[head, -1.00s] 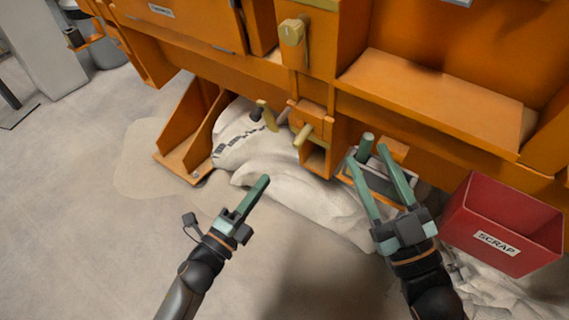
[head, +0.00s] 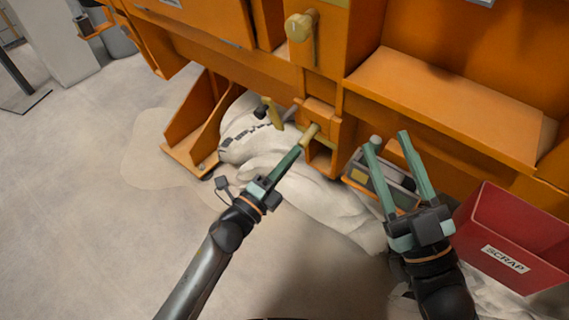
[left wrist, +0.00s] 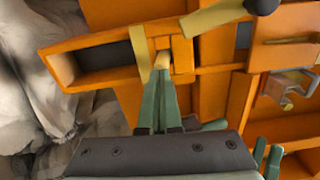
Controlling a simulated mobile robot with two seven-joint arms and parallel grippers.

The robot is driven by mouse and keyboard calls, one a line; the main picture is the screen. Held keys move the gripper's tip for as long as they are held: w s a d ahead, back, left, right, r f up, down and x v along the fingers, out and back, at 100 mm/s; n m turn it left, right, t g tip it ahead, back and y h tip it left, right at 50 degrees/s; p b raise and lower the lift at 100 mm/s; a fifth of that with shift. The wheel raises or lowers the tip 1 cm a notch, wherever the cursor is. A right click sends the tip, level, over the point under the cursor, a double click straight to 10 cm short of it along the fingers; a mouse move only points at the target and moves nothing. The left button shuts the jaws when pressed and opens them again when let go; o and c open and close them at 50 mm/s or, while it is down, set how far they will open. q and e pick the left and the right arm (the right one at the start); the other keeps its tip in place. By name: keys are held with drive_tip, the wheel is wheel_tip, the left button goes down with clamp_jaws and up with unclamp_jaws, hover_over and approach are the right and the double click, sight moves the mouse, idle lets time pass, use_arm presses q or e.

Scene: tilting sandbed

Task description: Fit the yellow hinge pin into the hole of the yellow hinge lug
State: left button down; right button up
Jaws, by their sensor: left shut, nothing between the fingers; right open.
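The yellow hinge pin (head: 309,134) is a short pale cylinder sticking out of the orange bracket (head: 319,112). How deep it sits is hidden. My left gripper (head: 297,149) is shut and empty, its tips at the pin's outer end. In the left wrist view the pin's end (left wrist: 161,60) shows just beyond the fingertips (left wrist: 160,78); I cannot tell whether they touch. A yellow strip (left wrist: 139,52) stands beside it; I cannot clearly make out the lug or its hole.
A red scrap bin (head: 510,240) is at the right. A yellow lever (head: 275,117) with a dark knob is left of the pin. The floor at left is clear.

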use_arm(q)
drive_tip(key=shift+w+d+r, duration=0.1)
drive_tip(key=shift+w+d, duration=0.2)
drive_tip(key=shift+w, duration=0.15)
use_arm(e)
drive_tip(key=shift+f, duration=0.1)
idle(0.4)
use_arm(q)
drive_tip(key=v, duration=1.5)
drive_tip(key=shift+s+p, duration=0.2)
drive_tip(key=shift+p, duration=0.25)
use_arm(e)
drive_tip(key=f, duration=0.1)
drive_tip(key=w+f+m+g+h, duration=0.1)
drive_tip(key=f, duration=0.1)
drive_tip(key=f+h, duration=0.1)
drive_tip(key=f, duration=0.1)
drive_tip(key=shift+w+d+m+g, duration=0.25)
drive_tip(key=shift+w+m+g, duration=0.05)
drive_tip(key=shift+w+g, duration=0.1)
use_arm(q)
drive_tip(key=shift+a, duration=0.1)
use_arm(e)
drive_tip(key=shift+s, duration=0.1)
